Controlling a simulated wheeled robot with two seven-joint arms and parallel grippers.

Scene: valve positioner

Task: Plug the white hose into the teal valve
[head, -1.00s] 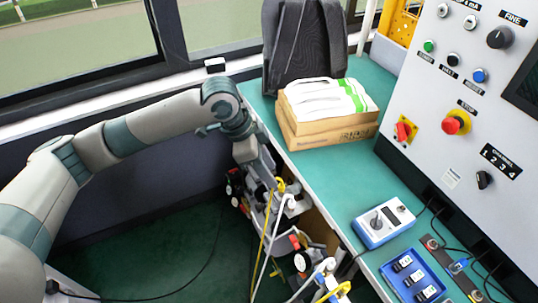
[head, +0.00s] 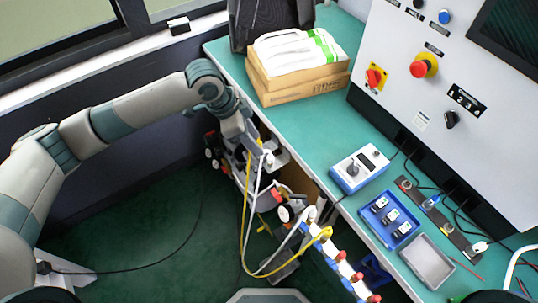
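A thin white hose (head: 255,188) hangs in a loop beside a yellow hose (head: 244,205), left of the bench. Both run from near my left gripper down and up to the right. My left gripper (head: 262,152) points down above a cluster of valve hardware (head: 284,158) beside the bench. Its fingertips are small and overlap the hoses and hardware, so I cannot tell whether it grips the white hose. I cannot clearly make out the teal valve. My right gripper is not in view.
The green bench (head: 308,135) holds boxes with white bags (head: 298,72), a blue-white meter (head: 360,168), a blue tray (head: 388,218) and a grey tray (head: 428,262). A control panel (head: 440,90) stands at right. A manifold with red fittings (head: 341,257) sits lower right. Dark green floor is open at left.

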